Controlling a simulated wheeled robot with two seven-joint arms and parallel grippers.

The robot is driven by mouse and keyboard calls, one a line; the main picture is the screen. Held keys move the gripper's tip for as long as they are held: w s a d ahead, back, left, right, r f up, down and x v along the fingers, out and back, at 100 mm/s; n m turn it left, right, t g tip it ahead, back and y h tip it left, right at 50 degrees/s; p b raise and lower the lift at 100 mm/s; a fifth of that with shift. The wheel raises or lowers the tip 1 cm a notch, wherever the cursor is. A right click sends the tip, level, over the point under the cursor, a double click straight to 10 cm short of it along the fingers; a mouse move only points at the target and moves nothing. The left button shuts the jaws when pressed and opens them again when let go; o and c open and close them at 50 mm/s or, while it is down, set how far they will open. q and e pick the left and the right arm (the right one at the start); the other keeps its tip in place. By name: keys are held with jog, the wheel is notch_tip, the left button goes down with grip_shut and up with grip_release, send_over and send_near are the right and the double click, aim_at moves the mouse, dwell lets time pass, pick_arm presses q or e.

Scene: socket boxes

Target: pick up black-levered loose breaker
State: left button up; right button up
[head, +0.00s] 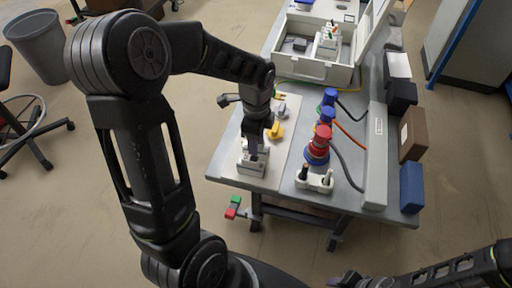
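My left gripper (254,148) points down over a white-and-grey block (251,167), which looks like a loose breaker, near the table's front left corner. Its fingers reach the block's top, and they hide any lever there. I cannot tell whether they are closed on it. Another white unit with black upright parts (315,180) sits at the front middle of the table. My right gripper (350,280) shows only partly at the bottom edge, away from the table, and its finger gap is unclear.
Yellow (275,130) and grey (283,111) pieces lie behind the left gripper. Red (317,148) and blue (328,97) plugs with cables stand mid-table. An open white box (303,68) is at the back. Dark, brown and blue boxes (412,187) line the right edge.

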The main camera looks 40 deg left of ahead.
pick_arm(q)
jog(key=shift+c, duration=0.4)
grip_shut()
dwell(0.4)
